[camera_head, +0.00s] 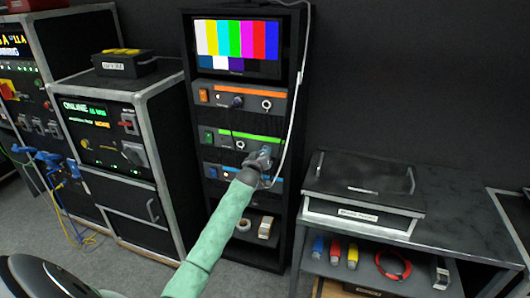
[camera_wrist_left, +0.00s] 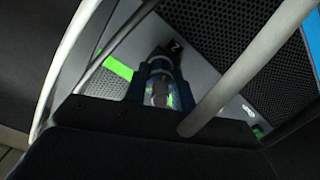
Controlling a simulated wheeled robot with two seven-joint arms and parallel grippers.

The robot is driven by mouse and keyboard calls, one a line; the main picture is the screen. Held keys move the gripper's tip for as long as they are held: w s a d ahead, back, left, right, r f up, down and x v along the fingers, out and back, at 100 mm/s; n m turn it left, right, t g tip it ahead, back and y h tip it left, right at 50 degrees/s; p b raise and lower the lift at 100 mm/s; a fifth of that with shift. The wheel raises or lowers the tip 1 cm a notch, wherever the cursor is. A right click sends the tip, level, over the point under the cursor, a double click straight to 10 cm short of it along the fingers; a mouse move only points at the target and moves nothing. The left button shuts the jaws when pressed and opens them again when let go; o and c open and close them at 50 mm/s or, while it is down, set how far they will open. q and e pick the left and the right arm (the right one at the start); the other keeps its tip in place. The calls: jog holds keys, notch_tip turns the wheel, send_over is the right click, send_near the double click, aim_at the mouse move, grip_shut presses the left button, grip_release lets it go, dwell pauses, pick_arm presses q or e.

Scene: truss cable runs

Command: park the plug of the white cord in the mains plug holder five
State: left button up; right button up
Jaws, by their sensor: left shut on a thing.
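My left gripper (camera_head: 262,160) is at the front of the equipment rack, by the unit with the green stripe (camera_head: 249,140). It is shut on a blue and clear plug (camera_wrist_left: 158,88), which shows in the left wrist view close to the grey panel. The white cord (camera_head: 293,100) hangs from the rack's top down its right side and loops near the gripper. In the wrist view the white cord (camera_wrist_left: 250,68) bends down beside the plug. I cannot tell whether the plug touches the panel. Mains plug holder five cannot be made out. My right gripper is not in view.
The rack holds a colour-bar screen (camera_head: 237,45) and units with orange (camera_head: 250,98) and blue stripes. A flight case (camera_head: 125,155) stands to the left with blue plugs (camera_head: 48,156) beside it. A bench (camera_head: 450,215) with a lidded box stands right.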

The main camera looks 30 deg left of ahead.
pick_arm(q)
jog(key=shift+s, duration=0.1)
jog(key=shift+p+v, duration=1.1)
jog(key=shift+v, duration=1.1)
